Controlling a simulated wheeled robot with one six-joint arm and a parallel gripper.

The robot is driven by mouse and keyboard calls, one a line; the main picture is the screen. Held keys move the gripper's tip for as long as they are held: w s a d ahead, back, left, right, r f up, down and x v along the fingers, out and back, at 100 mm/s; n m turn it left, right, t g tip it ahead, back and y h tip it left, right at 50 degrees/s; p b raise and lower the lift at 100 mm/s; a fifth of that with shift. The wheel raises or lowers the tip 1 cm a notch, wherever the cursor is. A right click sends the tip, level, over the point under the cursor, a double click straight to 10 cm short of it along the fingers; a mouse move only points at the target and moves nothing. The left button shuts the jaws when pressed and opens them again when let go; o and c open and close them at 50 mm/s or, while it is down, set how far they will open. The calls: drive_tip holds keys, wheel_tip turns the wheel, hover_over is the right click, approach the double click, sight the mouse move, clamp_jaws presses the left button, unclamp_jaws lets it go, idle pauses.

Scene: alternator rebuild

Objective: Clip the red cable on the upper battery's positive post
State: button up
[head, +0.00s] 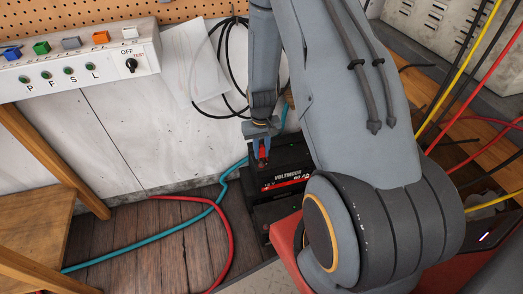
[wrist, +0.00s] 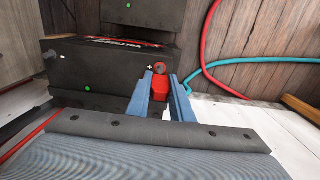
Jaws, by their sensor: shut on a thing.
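The upper battery (head: 290,160) is a black box with a red and white label, standing on a lower dark battery (head: 275,211). It also shows in the wrist view (wrist: 85,70). Its positive post (wrist: 159,67), a dark round top with a red rim, sits beside a white plus mark. My gripper (head: 262,152) is at the battery's near left top edge. In the wrist view its two blue fingers (wrist: 164,88) are shut on a red clip (wrist: 161,86). The clip is right at the post. I cannot tell whether it touches or grips it.
A red cable (head: 231,235) and a teal cable (head: 150,244) lie on the wooden floor at left. A white panel wall (head: 135,135) stands behind, with a black cable coil (head: 233,60). A wooden stool (head: 40,205) is at left.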

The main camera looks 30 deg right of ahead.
drive_tip(key=shift+f, duration=0.15)
drive_tip(key=shift+f+b, duration=0.55)
drive_tip(key=shift+f, duration=0.55)
drive_tip(key=o, duration=0.8)
drive_tip(key=shift+o, duration=0.2)
wheel_tip(320, 180, up, 9)
drive_tip(key=p, duration=0.6)
drive_tip(key=shift+f, duration=0.2)
